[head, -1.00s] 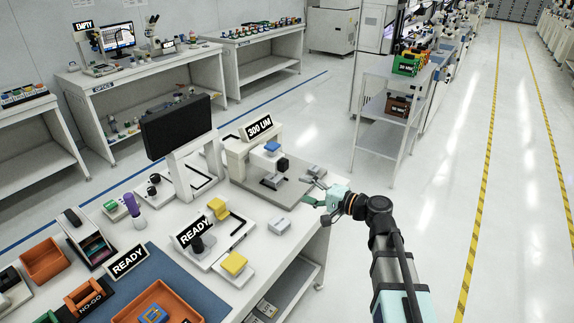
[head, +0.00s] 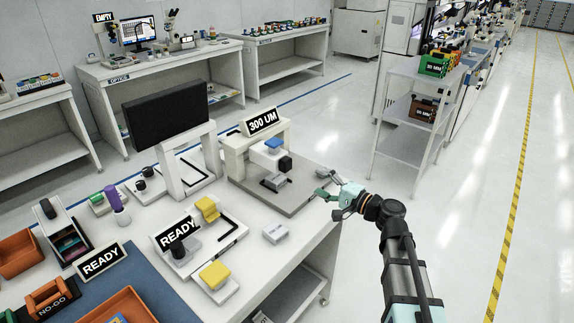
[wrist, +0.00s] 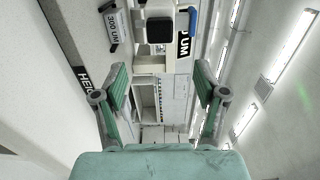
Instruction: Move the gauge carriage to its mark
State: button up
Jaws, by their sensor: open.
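The gauge station has a cream bridge (head: 240,147) with a "300 UM" sign (head: 263,122), standing on a grey plate (head: 296,200). Under and beside the bridge are a blue-topped block (head: 272,145) and a small black block (head: 286,163); a dark block (wrist: 159,31) also shows at the top of the wrist view. A grey block (head: 275,182) sits lower on the plate. I cannot tell for sure which piece is the carriage, and I cannot make out its mark. My gripper (head: 324,194) is open and empty near the plate's right end; its spread fingers also show in the wrist view (wrist: 159,75).
A black screen (head: 166,107) on a white stand is left of the gauge. READY signs (head: 177,233), yellow-topped blocks (head: 214,274) and a loose grey block (head: 276,232) lie in front. A white shelf cart (head: 405,143) stands behind right; the floor aisle is clear.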

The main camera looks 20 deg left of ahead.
aim_at(289, 166)
jog(key=p+x, duration=0.2)
jog(key=x, duration=1.2)
jog(key=shift+a+p, duration=0.1)
jog(key=shift+p, duration=0.3)
